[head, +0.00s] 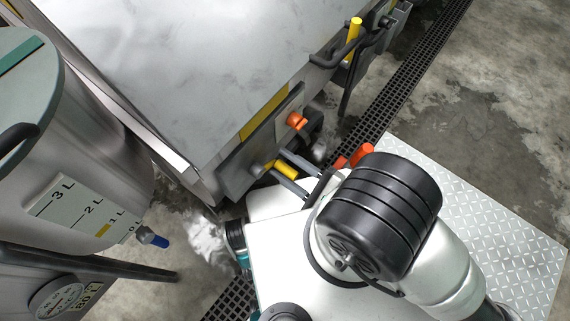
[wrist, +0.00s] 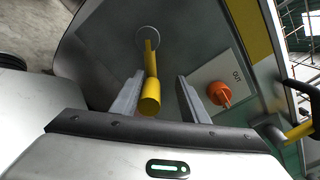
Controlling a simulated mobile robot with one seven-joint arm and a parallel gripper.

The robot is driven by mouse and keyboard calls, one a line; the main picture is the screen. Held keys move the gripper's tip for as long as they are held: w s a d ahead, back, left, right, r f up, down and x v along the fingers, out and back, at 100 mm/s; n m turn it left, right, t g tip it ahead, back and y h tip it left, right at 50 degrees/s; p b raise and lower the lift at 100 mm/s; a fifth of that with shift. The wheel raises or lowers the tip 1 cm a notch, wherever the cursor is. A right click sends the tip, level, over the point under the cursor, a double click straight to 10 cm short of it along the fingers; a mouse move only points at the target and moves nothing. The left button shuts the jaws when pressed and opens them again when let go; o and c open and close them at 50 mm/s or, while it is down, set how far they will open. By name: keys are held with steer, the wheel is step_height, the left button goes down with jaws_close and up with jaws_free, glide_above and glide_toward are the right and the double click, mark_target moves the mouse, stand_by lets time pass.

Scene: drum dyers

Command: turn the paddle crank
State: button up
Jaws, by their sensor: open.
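The crank with a yellow grip (head: 286,169) sits low on the grey end plate of the large steel vat. In the wrist view my gripper (wrist: 160,77) has the grip nearer the left finger, with a clear gap to the right finger. Whether the left finger touches it I cannot tell.
An orange knob (wrist: 220,93) on a plate marked OUT is close to the right finger. Another yellow handle (head: 354,31) with a black bar is at the vat's far corner. A steel drum (head: 70,150) with a litre scale stands left. A floor grating (head: 400,85) runs alongside.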

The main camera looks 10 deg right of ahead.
step_height(320, 180, up, 9)
steer(key=p, duration=0.6)
steer(key=shift+a+f, duration=0.1)
steer(key=shift+a, duration=0.05)
steer(key=shift+f, duration=0.15)
